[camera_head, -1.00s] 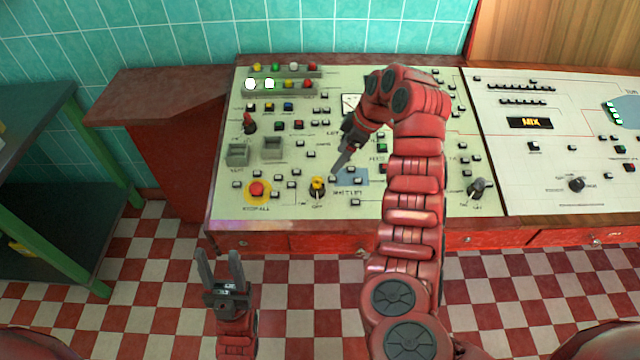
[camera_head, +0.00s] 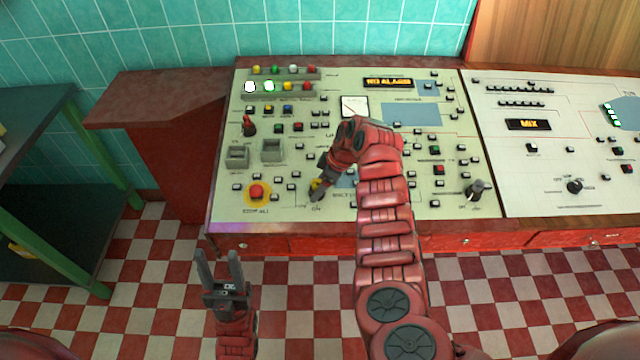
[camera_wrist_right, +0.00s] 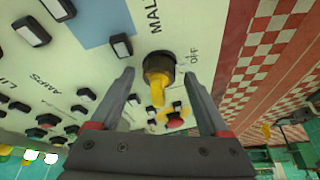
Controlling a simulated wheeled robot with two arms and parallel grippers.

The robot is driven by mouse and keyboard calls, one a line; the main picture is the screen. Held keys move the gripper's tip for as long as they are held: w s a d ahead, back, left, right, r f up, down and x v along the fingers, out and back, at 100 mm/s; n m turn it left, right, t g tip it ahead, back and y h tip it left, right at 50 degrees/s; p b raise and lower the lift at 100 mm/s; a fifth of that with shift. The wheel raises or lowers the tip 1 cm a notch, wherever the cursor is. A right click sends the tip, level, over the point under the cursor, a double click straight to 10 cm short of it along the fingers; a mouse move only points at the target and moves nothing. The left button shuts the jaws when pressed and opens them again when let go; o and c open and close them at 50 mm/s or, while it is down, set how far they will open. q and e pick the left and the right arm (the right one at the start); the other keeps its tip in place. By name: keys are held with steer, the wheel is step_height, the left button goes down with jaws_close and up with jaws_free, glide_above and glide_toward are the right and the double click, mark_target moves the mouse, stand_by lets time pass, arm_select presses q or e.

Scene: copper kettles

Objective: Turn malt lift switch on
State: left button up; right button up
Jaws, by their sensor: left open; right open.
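The malt lift switch (camera_wrist_right: 157,68) is a black round knob with a yellow handle, on the pale control panel (camera_head: 225,205). In the right wrist view it sits between my right gripper's fingers, beside the letters "MAL" and an "OFF" mark. I cannot tell which setting its handle points to. My right gripper (camera_wrist_right: 160,76) is open, with one finger on each side of the knob; I cannot tell whether they touch it. In the head view this gripper (camera_head: 317,192) partly hides the switch. My left gripper (camera_head: 220,256) is open and empty above the floor, in front of the panel.
A red stop button (camera_head: 256,191) on a yellow disc is left of the switch. Several small buttons surround it. A black lever switch (camera_head: 476,189) is further right. A green-framed shelf (camera_head: 95,190) stands at the left. The checkered floor before the panel is clear.

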jaws_close()
stand_by(0.5)
steer(key=shift+r+m+t+p, duration=0.1)
steer(key=shift+m+t+p, duration=0.2)
steer(key=shift+m+p, duration=0.45)
steer(key=shift+m+h+p, duration=0.3)
steer(key=shift+m, duration=0.35)
steer(key=shift+s+m+t+h, duration=0.15)
steer(key=shift+m+t, duration=0.25)
steer(key=shift+m, duration=0.45)
steer(key=shift+m+t+h, duration=0.15)
steer(key=shift+m+t, duration=0.25)
steer(key=shift+m, duration=0.45)
steer(key=shift+a+m+t+h, duration=0.15)
steer(key=shift+m+t+h, duration=0.2)
steer(key=shift+m, duration=1.15)
